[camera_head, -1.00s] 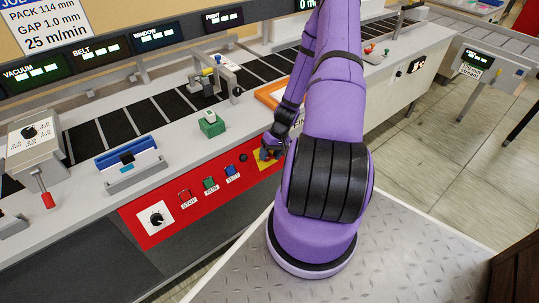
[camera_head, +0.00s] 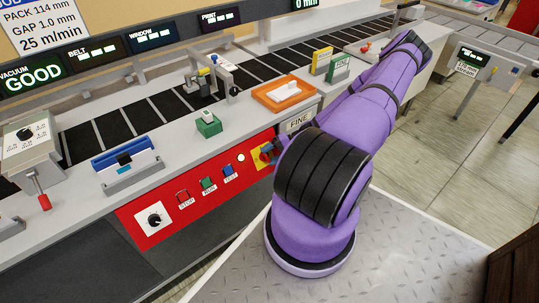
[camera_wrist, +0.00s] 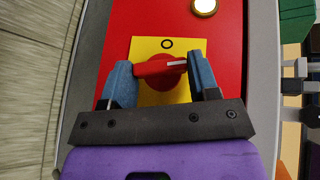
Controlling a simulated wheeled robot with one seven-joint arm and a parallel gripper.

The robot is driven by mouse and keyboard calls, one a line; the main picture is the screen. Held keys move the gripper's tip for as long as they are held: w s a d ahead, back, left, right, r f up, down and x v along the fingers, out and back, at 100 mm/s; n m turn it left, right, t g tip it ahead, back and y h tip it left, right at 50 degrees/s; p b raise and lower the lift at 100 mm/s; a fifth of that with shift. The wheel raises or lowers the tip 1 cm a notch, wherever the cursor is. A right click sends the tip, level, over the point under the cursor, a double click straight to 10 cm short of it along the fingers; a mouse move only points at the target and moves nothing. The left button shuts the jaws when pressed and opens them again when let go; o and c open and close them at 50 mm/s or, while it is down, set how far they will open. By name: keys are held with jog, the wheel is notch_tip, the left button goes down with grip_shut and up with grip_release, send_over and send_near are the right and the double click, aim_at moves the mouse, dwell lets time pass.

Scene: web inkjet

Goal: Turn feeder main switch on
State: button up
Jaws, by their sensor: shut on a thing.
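The feeder main switch is a red rotary knob (camera_wrist: 168,88) on a yellow plate (camera_wrist: 148,98) marked "O". In the wrist view its handle lies across the picture, its white pointer line towards the right, away from the "O" above it. My gripper (camera_wrist: 161,74) has its blue fingers on either side of the handle, shut on it. In the head view the knob (camera_head: 267,152) shows small at the right end of the red panel (camera_head: 180,205), with my arm partly hiding the plate. A round lamp (camera_head: 241,158) beside the switch is lit; it also shows in the wrist view (camera_wrist: 204,7).
The red panel also holds a black dial (camera_head: 154,220) and red, green and blue buttons. Above stand an orange tray (camera_head: 284,95), a green block (camera_head: 208,124) and a blue clamp (camera_head: 125,155). The VACUUM display (camera_head: 34,76) reads "GOOD".

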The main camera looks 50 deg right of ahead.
jog(key=shift+f+m+t+y, duration=0.15)
jog(key=shift+m+t+y, duration=0.25)
jog(key=shift+m+t, duration=0.5)
jog(key=o, duration=0.9)
jog(key=shift+s, duration=0.1)
jog(key=v, duration=1)
jog(key=shift+s+d+f, duration=0.1)
jog(key=shift+s+d, duration=0.2)
jog(key=shift+s, duration=0.05)
